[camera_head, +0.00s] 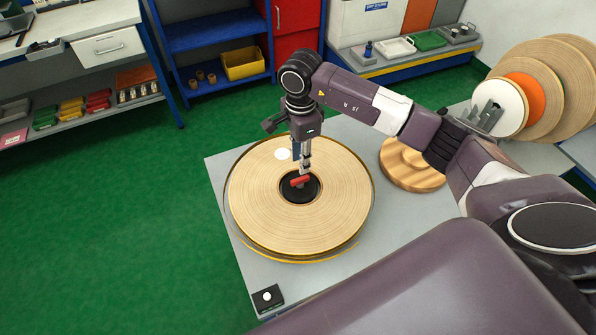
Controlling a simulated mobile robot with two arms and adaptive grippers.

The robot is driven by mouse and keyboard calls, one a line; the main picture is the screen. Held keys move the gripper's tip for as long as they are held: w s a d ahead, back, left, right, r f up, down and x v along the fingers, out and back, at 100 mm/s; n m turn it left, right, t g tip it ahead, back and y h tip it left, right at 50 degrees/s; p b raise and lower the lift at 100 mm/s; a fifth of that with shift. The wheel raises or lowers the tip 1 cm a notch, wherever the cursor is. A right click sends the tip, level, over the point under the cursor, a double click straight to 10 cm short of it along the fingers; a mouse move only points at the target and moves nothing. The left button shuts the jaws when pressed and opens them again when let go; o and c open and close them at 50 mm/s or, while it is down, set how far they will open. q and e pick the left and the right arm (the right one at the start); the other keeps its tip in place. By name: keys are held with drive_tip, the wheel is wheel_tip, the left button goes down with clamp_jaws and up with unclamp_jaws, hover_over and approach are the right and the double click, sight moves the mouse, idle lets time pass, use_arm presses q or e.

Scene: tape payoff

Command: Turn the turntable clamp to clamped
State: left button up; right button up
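The turntable clamp is a black round hub (288,193) with a small red handle (298,182). It sits in the middle of a large tan tape roll (340,205), which lies flat on a grey table. My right gripper (305,168) points straight down over the hub, with its fingertips at the red handle. The fingers hide part of the handle. I cannot tell whether they are closed on it or just beside it. My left gripper is out of view.
A wooden disc (408,172) lies on the grey table (263,277), right of the roll. A small black box with a white button (267,297) is at the near left corner. Upright rolls (553,85) stand at right. Green floor (120,220) is open at left.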

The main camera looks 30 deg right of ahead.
sight(300, 178)
wheel_tip(300, 178, down, 6)
drive_tip(key=shift+s+a+f+p, duration=0.1)
drive_tip(key=shift+p, duration=0.8)
drive_tip(key=shift+f, duration=0.6)
drive_tip(key=shift+c, duration=0.2)
clamp_jaws()
